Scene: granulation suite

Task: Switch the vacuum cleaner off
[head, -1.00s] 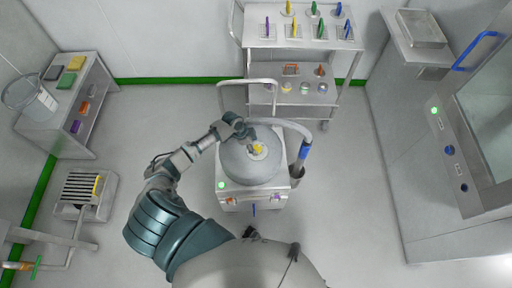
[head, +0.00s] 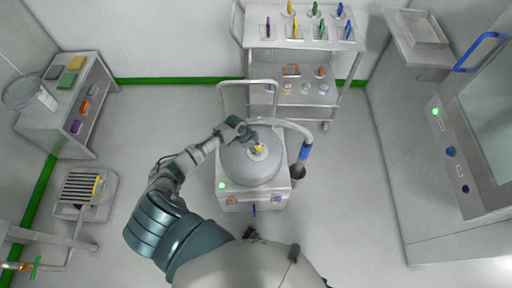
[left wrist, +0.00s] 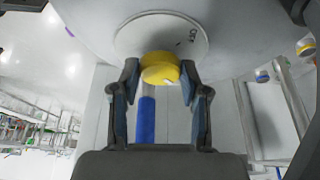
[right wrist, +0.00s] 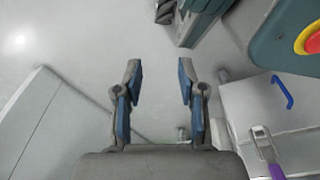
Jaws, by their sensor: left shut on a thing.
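The vacuum cleaner (head: 236,165) is a grey round-topped drum on a pale square base, in the middle of the head view. A yellow knob (head: 259,148) sits on a pale disc on its top. My left gripper (head: 255,145) reaches it from the upper left and is shut on it. In the left wrist view the yellow knob (left wrist: 160,67) lies between the fingertips, below a round pale plate (left wrist: 150,35) with a small dark mark. My right gripper (right wrist: 159,72) is open and empty in its wrist view, over bare floor.
A blue-gripped hose wand (head: 304,152) stands at the cleaner's right, and a push handle (head: 247,84) rises behind it. A steel trolley (head: 262,42) with coloured tools stands beyond. A side bench (head: 58,135) is at left.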

